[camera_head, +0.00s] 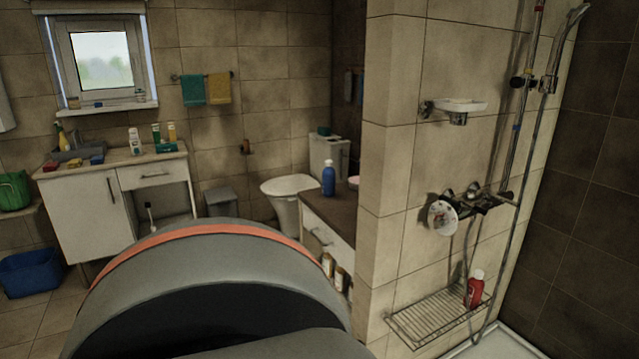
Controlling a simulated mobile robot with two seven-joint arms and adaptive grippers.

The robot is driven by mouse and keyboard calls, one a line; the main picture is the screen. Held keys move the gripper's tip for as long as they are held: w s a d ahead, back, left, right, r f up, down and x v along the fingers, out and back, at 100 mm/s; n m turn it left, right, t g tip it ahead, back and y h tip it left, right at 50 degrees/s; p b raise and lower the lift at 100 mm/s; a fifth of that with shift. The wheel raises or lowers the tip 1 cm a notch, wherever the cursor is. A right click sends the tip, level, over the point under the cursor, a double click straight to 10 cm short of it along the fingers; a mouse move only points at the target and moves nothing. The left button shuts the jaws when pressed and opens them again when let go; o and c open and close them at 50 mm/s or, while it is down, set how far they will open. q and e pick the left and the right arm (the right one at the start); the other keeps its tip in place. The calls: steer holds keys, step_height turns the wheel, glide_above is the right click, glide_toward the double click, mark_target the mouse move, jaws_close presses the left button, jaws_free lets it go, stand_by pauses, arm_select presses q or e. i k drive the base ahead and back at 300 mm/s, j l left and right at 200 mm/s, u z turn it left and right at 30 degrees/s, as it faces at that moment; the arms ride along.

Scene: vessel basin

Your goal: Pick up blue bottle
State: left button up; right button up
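The blue bottle (329,180) stands upright on the dark top of a low white cabinet (334,209), right of centre, close to the edge of the tiled partition wall. It has a dark blue body and a lighter cap. Neither of my grippers shows in the head view. A large grey rounded part of my own body with an orange stripe fills the lower middle and hides the floor in front of the cabinet.
The tiled partition wall (390,180) stands just right of the bottle. Beyond it are a wire shelf (425,318) with a red bottle (475,289) and a shower fitting (470,208). A toilet (290,188) is behind. A counter (125,165) with several bottles stands left.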

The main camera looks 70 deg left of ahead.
mark_target(329, 174)
steer(key=u, duration=2.25)
steer(key=i+j+z, duration=0.15)
steer(key=z, duration=1.05)
steer(key=j+z, duration=0.7)
steer(key=j, duration=0.2)
steer(key=j+z, duration=0.2)
steer(key=j, duration=0.25)
steer(key=k+j+z, duration=0.2)
steer(key=j, duration=0.25)
steer(key=k+j, duration=0.1)
steer(key=j, duration=0.4)
steer(key=j+z, duration=0.1)
steer(key=j, duration=0.4)
steer(key=k, duration=0.05)
